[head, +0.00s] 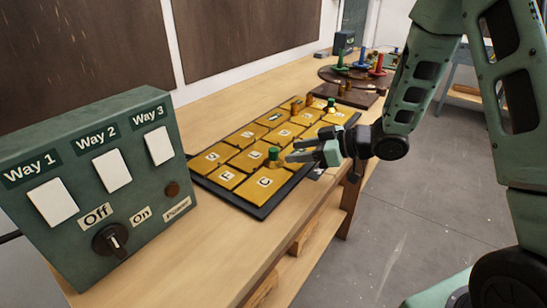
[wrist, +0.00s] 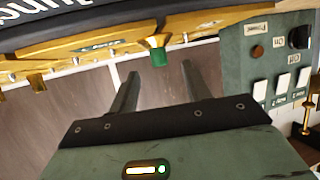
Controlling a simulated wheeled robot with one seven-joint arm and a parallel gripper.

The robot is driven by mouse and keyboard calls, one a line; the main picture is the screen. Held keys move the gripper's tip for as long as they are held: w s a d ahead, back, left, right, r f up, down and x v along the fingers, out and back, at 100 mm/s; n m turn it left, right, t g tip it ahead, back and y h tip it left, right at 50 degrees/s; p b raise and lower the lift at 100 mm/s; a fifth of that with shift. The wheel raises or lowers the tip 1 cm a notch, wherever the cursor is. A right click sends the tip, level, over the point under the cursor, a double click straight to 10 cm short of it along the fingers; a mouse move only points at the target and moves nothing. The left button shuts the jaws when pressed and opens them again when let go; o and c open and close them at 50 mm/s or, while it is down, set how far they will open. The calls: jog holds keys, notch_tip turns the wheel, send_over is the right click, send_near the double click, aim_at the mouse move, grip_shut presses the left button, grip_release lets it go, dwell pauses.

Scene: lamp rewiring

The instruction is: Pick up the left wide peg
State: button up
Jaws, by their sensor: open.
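A wide peg (head: 273,154) with a green top and gold base stands upright on the near part of the gold tile board (head: 232,192). It is the left one of two green-topped pegs; the other green peg (head: 331,103) stands farther back to the right. My gripper (head: 292,151) is open and empty, its fingers pointing left toward the left peg from just right of it. In the wrist view the green-topped peg (wrist: 158,57) appears ahead between the lines of the two fingers, near the fingertips (wrist: 160,70). I cannot tell whether any finger touches it.
A green switch box (head: 100,185) with white switches and a knob stands at the left front. A dark round stand (head: 355,76) with coloured pieces sits farther back. The wooden bench (head: 205,240) is bare in front of the board.

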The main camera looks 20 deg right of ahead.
aim_at(280, 161)
jog(key=shift+p+x, duration=0.4)
jog(key=shift+x, duration=2.6)
jog(key=shift+d+r, duration=0.1)
jog(key=shift+r, duration=0.05)
grip_shut()
